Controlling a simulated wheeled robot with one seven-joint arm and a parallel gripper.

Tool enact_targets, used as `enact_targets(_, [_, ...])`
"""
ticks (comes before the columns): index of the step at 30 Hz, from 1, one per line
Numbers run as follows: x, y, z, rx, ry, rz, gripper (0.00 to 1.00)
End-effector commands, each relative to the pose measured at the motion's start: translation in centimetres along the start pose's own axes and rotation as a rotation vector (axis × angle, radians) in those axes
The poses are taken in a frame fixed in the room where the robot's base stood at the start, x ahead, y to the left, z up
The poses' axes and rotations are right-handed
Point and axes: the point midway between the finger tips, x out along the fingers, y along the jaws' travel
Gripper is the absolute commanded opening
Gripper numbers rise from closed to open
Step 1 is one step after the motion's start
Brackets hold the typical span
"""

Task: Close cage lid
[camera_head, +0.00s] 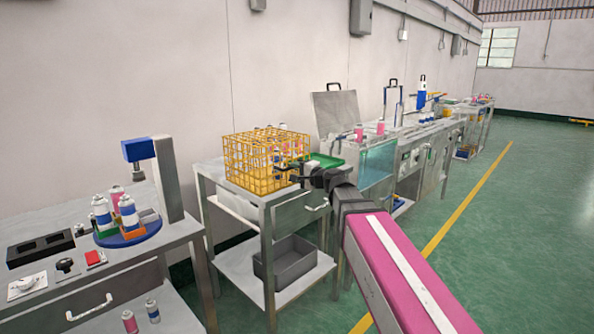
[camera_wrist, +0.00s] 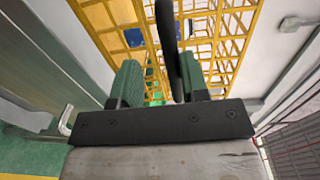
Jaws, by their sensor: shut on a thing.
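The yellow wire cage (camera_head: 250,160) stands on a grey metal cart, with cans showing inside through the bars. Its top looks covered by wire mesh, but I cannot tell whether the lid lies fully flat. My gripper (camera_head: 308,179) is at the cage's right front side. In the wrist view, my gripper (camera_wrist: 160,85) has green-padded fingers shut on a dark handle-like bar (camera_wrist: 168,45). The yellow bars (camera_wrist: 212,45) lie just beyond the fingers. The bar's lower end is hidden between the fingers.
A bench at left holds a blue turntable (camera_head: 145,232) with cans. A tank (camera_head: 378,163) stands behind. Green floor is free at right.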

Motion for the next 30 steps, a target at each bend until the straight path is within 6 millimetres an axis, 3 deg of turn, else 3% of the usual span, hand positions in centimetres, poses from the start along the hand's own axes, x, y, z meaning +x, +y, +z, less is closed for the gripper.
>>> enact_targets(1, [0.1, 0.8, 0.1, -0.004, -0.006, 0.018, 0.00])
enact_targets(5, [0.1, 0.8, 0.1, -0.003, -0.007, 0.018, 0.00])
enact_targets(6, [0.1, 0.8, 0.1, -0.003, -0.007, 0.018, 0.40])
enact_targets(22, [-0.1, 0.5, 0.1, -0.008, -0.004, 0.015, 0.40])
enact_targets(26, [-1.4, 0.5, 0.2, -0.008, -0.003, 0.014, 0.40])
enact_targets(30, [-4.0, 0.4, 0.2, -0.007, -0.001, 0.013, 0.40])
